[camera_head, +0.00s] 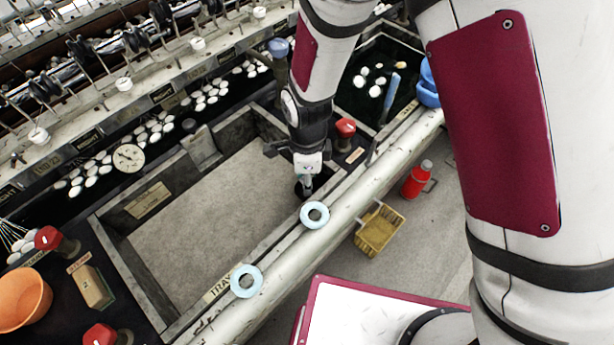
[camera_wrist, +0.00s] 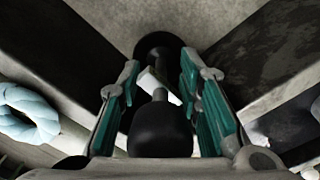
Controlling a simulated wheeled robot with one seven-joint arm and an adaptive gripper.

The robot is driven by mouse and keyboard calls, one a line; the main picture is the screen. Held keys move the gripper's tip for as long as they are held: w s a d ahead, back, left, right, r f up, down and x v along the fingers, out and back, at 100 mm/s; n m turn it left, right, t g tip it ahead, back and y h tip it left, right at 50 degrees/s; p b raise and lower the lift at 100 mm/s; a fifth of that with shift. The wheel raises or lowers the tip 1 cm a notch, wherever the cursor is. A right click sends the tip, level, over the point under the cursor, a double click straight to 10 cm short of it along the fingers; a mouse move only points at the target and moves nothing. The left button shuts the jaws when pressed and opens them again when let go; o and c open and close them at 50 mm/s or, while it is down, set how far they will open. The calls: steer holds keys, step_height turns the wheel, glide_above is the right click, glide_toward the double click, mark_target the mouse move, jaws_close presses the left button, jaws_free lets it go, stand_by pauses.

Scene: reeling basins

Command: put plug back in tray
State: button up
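My gripper (camera_head: 306,185) points down at the near right corner of the stone-walled tray (camera_head: 200,225). In the wrist view its teal-padded fingers (camera_wrist: 160,62) stand apart. A dark rounded knob with a thin grey stem (camera_wrist: 160,130) lies between them, close to both pads; I take it to be part of the plug, but cannot be sure. Beyond the fingertips is a round black shape (camera_wrist: 158,47) on the tray corner. A small pale piece shows beside the stem. In the head view a dark patch surrounds the fingertips, and the plug is mostly hidden there.
Two pale blue rings (camera_head: 315,215) (camera_head: 246,281) sit on the near rail. A red-topped knob (camera_head: 345,127) stands right of my gripper. Beyond it is a dark basin (camera_head: 352,100) with white cocoons. A yellow basket (camera_head: 379,230) and red bottle (camera_head: 416,180) are on the floor.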

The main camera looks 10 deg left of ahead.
steer(key=shift+r, duration=0.1)
step_height(320, 180, up, 11)
steer(key=shift+f, duration=0.1)
steer(key=shift+r, duration=0.5)
stand_by(0.6)
steer(key=shift+w+r, duration=0.1)
steer(key=d+r+n+t+y, duration=0.15)
steer(key=d+r+n, duration=0.55)
steer(key=d+r, duration=0.9)
steer(key=s+d+r+n+t, duration=0.1)
steer(key=s+d+r+n, duration=0.2)
steer(key=s+d, duration=0.2)
steer(key=s+d+r+n+t+h, duration=0.1)
steer(key=s+d+r+n+t, duration=0.1)
steer(key=s+d, duration=0.4)
steer(key=shift+d+r+n, duration=0.45)
steer(key=shift+d+n, duration=0.25)
steer(key=shift+n, duration=0.5)
